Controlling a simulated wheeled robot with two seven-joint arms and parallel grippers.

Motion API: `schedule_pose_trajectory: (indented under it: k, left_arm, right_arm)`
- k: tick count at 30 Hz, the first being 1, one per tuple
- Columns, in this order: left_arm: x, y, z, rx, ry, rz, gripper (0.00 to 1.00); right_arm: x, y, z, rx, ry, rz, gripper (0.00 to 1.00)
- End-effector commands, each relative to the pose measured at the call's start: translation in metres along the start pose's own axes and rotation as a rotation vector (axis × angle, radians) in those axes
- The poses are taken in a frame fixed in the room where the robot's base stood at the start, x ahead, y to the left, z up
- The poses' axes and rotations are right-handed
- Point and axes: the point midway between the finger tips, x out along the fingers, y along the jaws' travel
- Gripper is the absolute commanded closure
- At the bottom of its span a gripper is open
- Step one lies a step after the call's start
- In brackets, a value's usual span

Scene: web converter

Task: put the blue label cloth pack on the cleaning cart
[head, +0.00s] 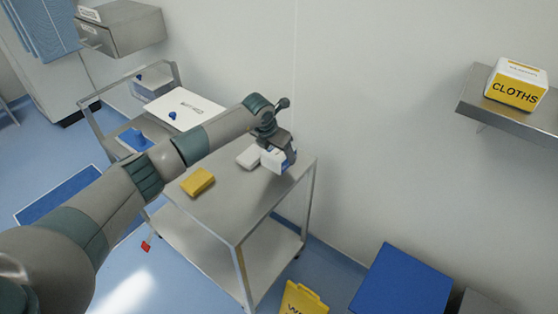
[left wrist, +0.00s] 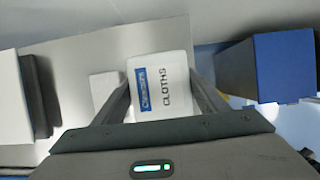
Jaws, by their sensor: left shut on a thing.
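My left gripper (head: 279,154) is shut on the white cloth pack with the blue label (head: 271,161), at the far right end of a steel cart (head: 232,212). In the left wrist view the pack (left wrist: 168,88) sits between the two fingers, its blue label and the word CLOTHS showing. I cannot tell whether the pack touches the cart top. A plain white block (head: 248,157) lies on the cart just left of the pack, and a yellow pack (head: 198,182) lies nearer the left edge. My right gripper is not in view.
A second cart with a white board (head: 180,108) stands behind on the left. A wall shelf (head: 480,105) holds a yellow and white CLOTHS box (head: 516,85). A blue box (head: 402,280) and a yellow floor sign (head: 303,299) stand right of the cart. The cart's front top is clear.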

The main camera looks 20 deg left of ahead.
Motion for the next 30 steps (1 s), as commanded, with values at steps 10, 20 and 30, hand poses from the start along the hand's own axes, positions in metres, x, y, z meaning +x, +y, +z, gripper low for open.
schedule_pose_trajectory:
  k: [10, 20, 30]
  left_arm:
    - [0.025, -0.001, -0.010, -0.002, 0.001, -0.001, 0.64]
    - [0.036, 0.000, -0.014, 0.000, -0.002, 0.000, 0.64]
    - [0.038, 0.000, -0.016, 0.000, 0.000, 0.000, 0.15]
  right_arm:
    - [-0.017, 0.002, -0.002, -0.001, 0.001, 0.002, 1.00]
    - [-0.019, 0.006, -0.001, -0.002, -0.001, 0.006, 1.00]
    - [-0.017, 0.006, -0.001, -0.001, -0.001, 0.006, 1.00]
